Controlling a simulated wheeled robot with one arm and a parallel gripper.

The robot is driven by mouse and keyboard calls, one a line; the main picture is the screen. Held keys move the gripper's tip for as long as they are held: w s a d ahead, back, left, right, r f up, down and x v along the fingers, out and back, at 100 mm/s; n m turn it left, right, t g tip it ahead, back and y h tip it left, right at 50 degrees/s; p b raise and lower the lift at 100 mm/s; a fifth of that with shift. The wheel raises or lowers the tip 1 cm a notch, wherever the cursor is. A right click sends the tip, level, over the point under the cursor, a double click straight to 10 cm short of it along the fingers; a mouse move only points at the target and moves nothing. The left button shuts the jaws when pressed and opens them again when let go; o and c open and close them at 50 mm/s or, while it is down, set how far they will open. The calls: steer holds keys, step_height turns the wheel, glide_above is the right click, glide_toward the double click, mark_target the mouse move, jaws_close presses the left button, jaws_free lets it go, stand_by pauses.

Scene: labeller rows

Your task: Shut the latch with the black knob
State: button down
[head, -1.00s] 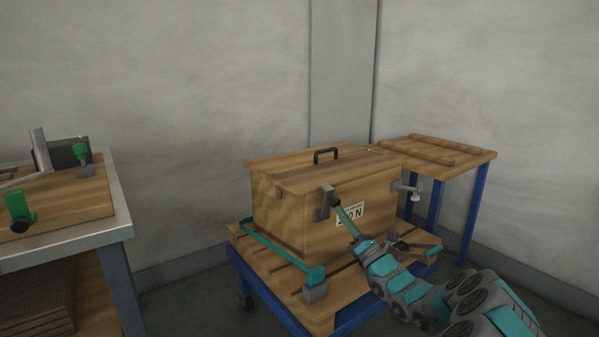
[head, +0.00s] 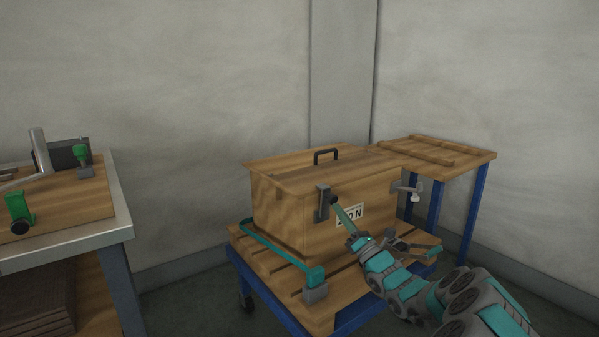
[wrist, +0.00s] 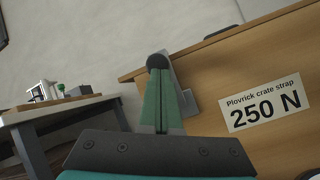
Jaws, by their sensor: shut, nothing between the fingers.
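The wooden crate (head: 285,215) has a grey latch (head: 322,204) on its front, left of the label. The latch's black knob (head: 333,201) is at the tip of my gripper (head: 337,207). In the wrist view, the black knob (wrist: 157,62) sits right at the ends of my shut fingers (wrist: 159,76), apparently touching them. The grey latch plate (wrist: 185,88) shows behind and to the right, partly hidden by the fingers. Nothing is held. A second latch with a pale knob (head: 415,198) sticks out at the crate's right.
The crate stands on a blue-framed cart (head: 318,324) with a teal strap bar (head: 270,243) around its left corner. A label (wrist: 262,103) reads "250 N". A workbench (head: 125,215) is at left, and a wooden table (head: 470,157) is behind right.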

steer(key=shift+w+r, duration=0.1)
steer(key=shift+b+v, duration=0.3)
steer(key=shift+v, duration=2.2)
steer(key=shift+a, duration=0.1)
